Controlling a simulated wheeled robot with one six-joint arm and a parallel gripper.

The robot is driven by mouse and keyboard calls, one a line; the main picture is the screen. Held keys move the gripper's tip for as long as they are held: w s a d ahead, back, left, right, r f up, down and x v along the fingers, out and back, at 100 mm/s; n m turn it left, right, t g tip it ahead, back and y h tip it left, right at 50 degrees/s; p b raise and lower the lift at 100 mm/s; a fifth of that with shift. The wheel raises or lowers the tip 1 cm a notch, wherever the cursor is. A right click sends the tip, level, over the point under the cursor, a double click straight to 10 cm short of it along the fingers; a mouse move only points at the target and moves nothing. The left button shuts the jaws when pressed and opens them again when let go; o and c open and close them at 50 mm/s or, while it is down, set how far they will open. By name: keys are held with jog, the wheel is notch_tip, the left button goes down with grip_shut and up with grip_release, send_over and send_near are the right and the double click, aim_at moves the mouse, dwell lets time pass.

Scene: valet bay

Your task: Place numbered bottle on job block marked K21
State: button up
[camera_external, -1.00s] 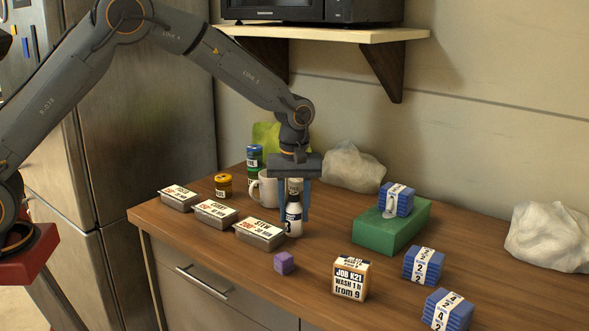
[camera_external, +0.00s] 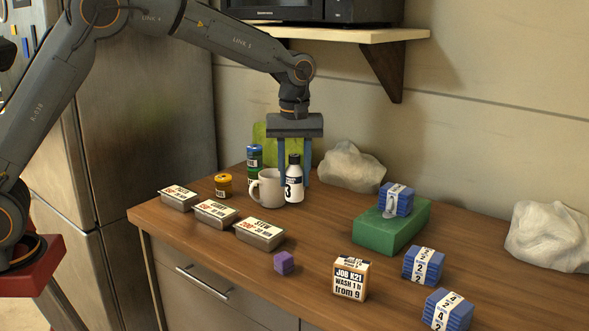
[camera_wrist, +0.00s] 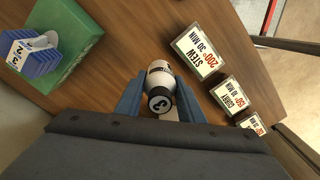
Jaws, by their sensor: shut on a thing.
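The white bottle with a dark cap and the number 3 (camera_external: 293,184) is upright in my gripper (camera_external: 295,172), whose blue fingers are shut on it. It looks lifted a little above the counter, beside a white mug. In the wrist view the bottle (camera_wrist: 160,82) sits between the blue fingers (camera_wrist: 158,100), with a 3 on its cap top. The job block marked K21 (camera_external: 348,278), a tan block reading "JOB K21 WASH 1 h from 9", stands near the counter's front, to the right of and nearer than my gripper. Its top looks bare.
A white mug (camera_external: 268,188) is just left of the bottle. Labelled tins (camera_external: 260,235) line the left front. A green block (camera_external: 391,226) bears a blue numbered stack (camera_external: 396,199); more blue stacks (camera_external: 424,266) stand right. A shelf (camera_external: 330,35) hangs above.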

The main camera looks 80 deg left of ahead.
jog(key=w+d+r+p, duration=0.1)
jog(key=w+d+r, duration=0.15)
jog(key=d, duration=0.35)
jog(key=w+d+r, duration=0.2)
jog(key=w+d, duration=0.1)
jog(key=d, duration=0.4)
notch_tip(320, 180, up, 3)
jog(key=n+p, duration=0.1)
send_over(352, 263)
notch_tip(352, 263, down, 9)
jog(key=p, duration=0.3)
jog(key=shift+f, duration=0.15)
jog(key=shift+f, duration=0.1)
jog(key=o, duration=1.1)
jog(key=shift+w, duration=0.1)
notch_tip(352, 263, up, 12)
jog(key=b, duration=0.3)
jog(key=shift+b, duration=0.3)
